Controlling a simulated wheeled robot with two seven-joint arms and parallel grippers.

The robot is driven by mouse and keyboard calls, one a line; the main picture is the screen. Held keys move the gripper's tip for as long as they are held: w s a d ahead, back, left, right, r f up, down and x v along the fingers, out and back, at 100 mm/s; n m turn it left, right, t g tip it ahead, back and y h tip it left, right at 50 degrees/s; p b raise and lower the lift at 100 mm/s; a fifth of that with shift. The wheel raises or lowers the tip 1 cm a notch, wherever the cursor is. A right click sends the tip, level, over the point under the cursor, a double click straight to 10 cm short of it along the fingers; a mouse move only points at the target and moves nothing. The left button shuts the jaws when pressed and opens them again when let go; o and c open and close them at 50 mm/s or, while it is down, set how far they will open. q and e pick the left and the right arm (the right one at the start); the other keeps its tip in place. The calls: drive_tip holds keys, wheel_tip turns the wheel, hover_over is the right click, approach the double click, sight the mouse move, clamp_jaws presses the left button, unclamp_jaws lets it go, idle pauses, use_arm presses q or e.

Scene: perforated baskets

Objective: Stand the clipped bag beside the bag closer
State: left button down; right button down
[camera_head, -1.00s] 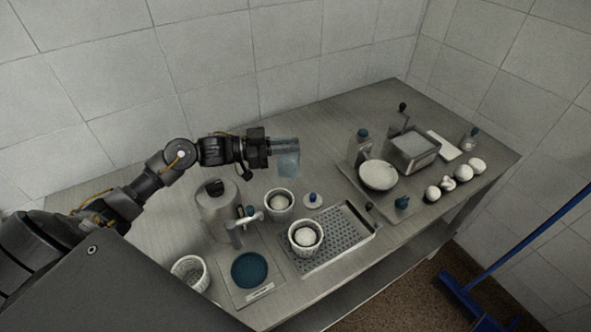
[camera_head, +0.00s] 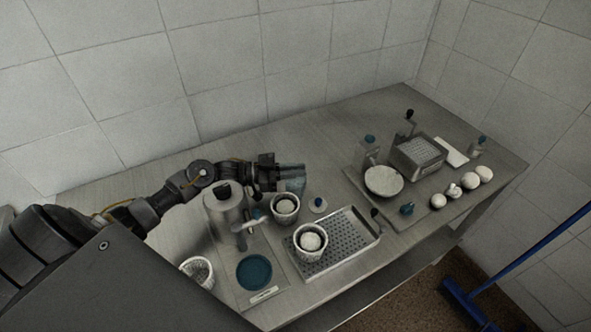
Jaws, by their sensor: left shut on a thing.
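My left gripper (camera_head: 280,172) is shut on a translucent pale blue bag (camera_head: 294,183), which hangs from it just behind the perforated baskets. I cannot make out the clip on the bag, and the gripper hides its top. Whether the bag's bottom touches the table is unclear. A grey metal box with a crank handle (camera_head: 418,153) stands at the right of the table; it may be the bag closer, but I cannot tell. My right gripper is out of view.
A white basket (camera_head: 285,205) stands just in front of the bag. Another basket (camera_head: 310,242) stands on the perforated drain tray (camera_head: 349,243). A metal canister (camera_head: 224,207) and a scale with a blue plate (camera_head: 254,271) are at left. The table's back middle is clear.

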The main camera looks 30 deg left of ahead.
use_arm(q)
drive_tip(key=shift+f, duration=0.15)
drive_tip(key=c, duration=1.4)
unclamp_jaws()
drive_tip(key=shift+c, duration=0.2)
drive_tip(key=shift+r, duration=0.25)
drive_tip(key=b+v, duration=0.2)
drive_tip(key=v, duration=1)
drive_tip(key=shift+b, duration=0.4)
